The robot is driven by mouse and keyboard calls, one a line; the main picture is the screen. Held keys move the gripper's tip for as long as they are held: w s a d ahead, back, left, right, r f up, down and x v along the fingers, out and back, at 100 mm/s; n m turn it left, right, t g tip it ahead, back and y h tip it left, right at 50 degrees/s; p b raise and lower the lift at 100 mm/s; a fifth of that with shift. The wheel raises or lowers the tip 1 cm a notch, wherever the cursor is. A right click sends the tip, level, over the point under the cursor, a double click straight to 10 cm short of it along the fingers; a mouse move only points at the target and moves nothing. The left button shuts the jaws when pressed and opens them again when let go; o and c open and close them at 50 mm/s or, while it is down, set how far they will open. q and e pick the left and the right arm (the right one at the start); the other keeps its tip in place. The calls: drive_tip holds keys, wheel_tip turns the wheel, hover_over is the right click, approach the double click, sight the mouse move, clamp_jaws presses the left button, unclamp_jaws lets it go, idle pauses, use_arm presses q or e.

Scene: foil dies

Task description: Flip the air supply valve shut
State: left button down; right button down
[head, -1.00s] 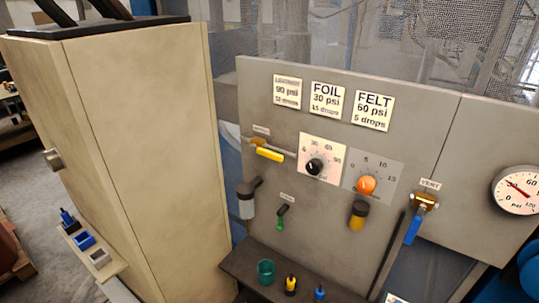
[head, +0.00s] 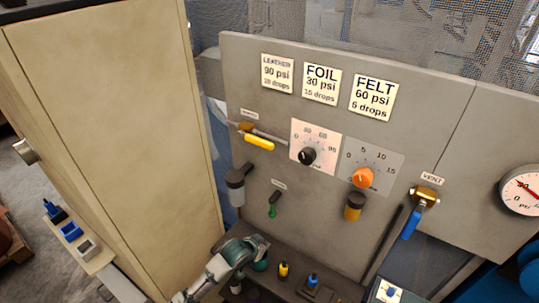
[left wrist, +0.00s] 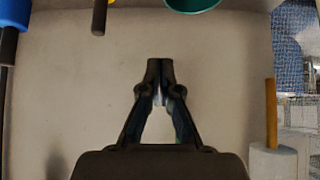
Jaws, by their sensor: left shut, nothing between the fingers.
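The air supply valve (head: 247,127) is on the upper left of the grey panel in the head view. It has a brass body and a yellow lever (head: 259,142) that lies nearly along the grey pipe, tilted slightly down to the right. Its small label above is too small to read. My left arm comes in at the bottom of the head view, below and apart from the valve. In the left wrist view my left gripper (left wrist: 160,70) is shut and empty in front of a plain pale surface. My right gripper is not in view.
The panel carries a black knob (head: 307,156), an orange knob (head: 362,178), a green lever (head: 273,206) and a blue-handled vent valve (head: 412,220). Small bottles (head: 284,269) stand on the shelf below. A tall beige cabinet (head: 110,130) stands close on the left.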

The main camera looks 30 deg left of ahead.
use_arm(q)
drive_tip(key=w+a+r+t, duration=0.1)
drive_tip(key=w+a+r, duration=0.1)
drive_tip(key=r, duration=0.6)
drive_tip(key=w+a+r+t, duration=0.1)
drive_tip(key=w+r, duration=0.2)
drive_tip(key=r, duration=0.5)
drive_tip(key=s+a+r+t, duration=0.1)
drive_tip(key=s+r, duration=0.1)
drive_tip(key=r, duration=0.8)
drive_tip(key=s+a+r+t, duration=0.1)
drive_tip(key=s+r+t, duration=0.1)
drive_tip(key=r, duration=0.8)
drive_tip(key=s+a+r+t, duration=0.1)
drive_tip(key=s+a+r, duration=0.1)
drive_tip(key=r, duration=0.8)
drive_tip(key=shift+s+r+n+t+h, duration=0.3)
drive_tip(key=shift+s, duration=0.1)
drive_tip(key=shift+w, duration=0.2)
drive_tip(key=p, duration=0.3)
hover_over(257, 138)
drive_tip(key=s+d, duration=0.1)
drive_tip(key=s, duration=0.2)
wheel_tip(257, 138, down, 2)
drive_tip(key=f, duration=0.4)
drive_tip(key=shift+w+d+f, duration=0.15)
drive_tip(key=shift+w+f, duration=0.1)
drive_tip(key=shift+w, duration=0.1)
